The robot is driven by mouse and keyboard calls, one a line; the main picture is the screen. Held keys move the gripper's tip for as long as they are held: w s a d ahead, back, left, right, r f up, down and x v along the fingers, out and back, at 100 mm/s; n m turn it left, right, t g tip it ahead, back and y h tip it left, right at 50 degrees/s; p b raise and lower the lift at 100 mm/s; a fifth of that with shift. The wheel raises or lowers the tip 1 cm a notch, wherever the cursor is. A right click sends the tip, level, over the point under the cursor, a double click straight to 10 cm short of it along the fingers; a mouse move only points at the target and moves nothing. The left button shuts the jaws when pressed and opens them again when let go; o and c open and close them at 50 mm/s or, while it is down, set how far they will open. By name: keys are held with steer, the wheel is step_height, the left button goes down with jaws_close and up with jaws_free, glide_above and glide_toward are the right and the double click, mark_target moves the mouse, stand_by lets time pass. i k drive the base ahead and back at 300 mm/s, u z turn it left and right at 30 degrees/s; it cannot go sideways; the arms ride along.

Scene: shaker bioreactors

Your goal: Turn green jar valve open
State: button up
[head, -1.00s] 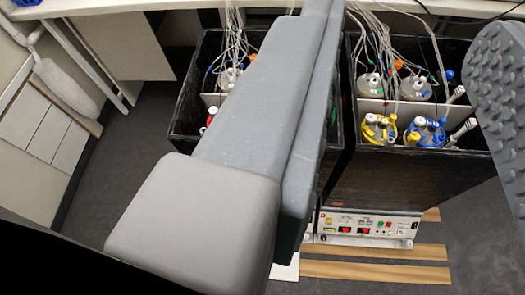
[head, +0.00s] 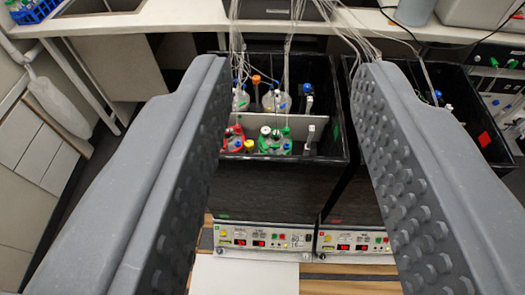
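The green jar (head: 274,140), with a green ring lid and a white cap, stands upright in the front row of the left black box (head: 275,185). Small green parts rise from its lid; I cannot tell which is the valve or how it is turned. My gripper (head: 290,70) is open and empty, its two studded grey fingers spread wide on either side of the picture. The green jar shows between the fingers, beyond them and not touched.
A red-lidded jar (head: 234,139) stands just left of the green jar. Two jars stand behind a white divider (head: 300,123), with tubes rising from them. A second black box (head: 488,150) is at right, partly hidden. Control units (head: 262,240) sit below.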

mark_target(275, 147)
steer(key=u, duration=0.05)
steer(key=i, duration=0.5)
steer(key=z, duration=0.05)
steer(key=k, duration=1.15)
steer(key=u, duration=0.45)
steer(key=i, duration=1.75)
steer(key=z, duration=0.45)
